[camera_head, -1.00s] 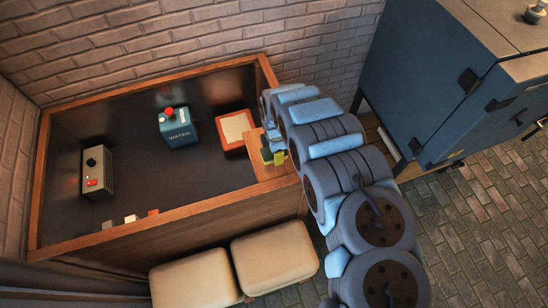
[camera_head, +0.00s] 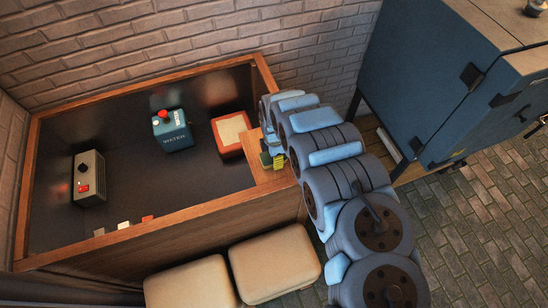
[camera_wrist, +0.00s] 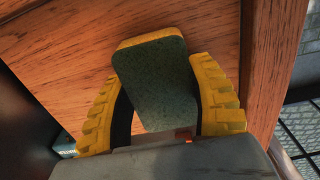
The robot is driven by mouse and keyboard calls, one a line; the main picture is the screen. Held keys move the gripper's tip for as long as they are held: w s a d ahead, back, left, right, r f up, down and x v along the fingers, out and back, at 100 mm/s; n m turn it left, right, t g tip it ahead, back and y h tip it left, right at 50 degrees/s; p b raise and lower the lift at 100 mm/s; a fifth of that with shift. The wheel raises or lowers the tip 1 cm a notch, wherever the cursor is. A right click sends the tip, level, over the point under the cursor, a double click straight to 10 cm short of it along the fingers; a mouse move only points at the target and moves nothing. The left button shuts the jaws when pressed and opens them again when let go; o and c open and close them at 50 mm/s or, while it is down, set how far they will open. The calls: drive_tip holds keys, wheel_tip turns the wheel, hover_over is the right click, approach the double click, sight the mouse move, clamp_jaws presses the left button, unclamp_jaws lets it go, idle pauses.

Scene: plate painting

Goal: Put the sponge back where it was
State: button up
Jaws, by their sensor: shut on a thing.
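The sponge (camera_wrist: 158,80) has a dark green face and a yellow edge. In the wrist view it sits between the two yellow ridged fingers of my gripper (camera_wrist: 165,110), which is shut on it. The wooden corner shelf (camera_wrist: 60,40) of the worktop lies right beyond the sponge; I cannot tell whether they touch. In the head view my gripper (camera_head: 272,160) is over the wooden corner at the right end of the worktop (camera_head: 130,190). The sponge is mostly hidden there by my arm.
A red-framed tile (camera_head: 232,133) lies left of my gripper. A teal water box (camera_head: 172,132) with a red button and a grey switch box (camera_head: 89,178) stand farther left. Two cushioned stools (camera_head: 275,264) are in front. A blue cabinet (camera_head: 430,80) stands to the right.

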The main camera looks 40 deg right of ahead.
drive_tip(key=shift+f, duration=0.1)
drive_tip(key=o, duration=1.2)
drive_tip(key=shift+c, duration=0.2)
drive_tip(key=shift+d+r, duration=0.15)
drive_tip(key=shift+r, duration=3.1)
drive_tip(key=shift+r+p, duration=0.45)
drive_tip(key=shift+r, duration=2.4)
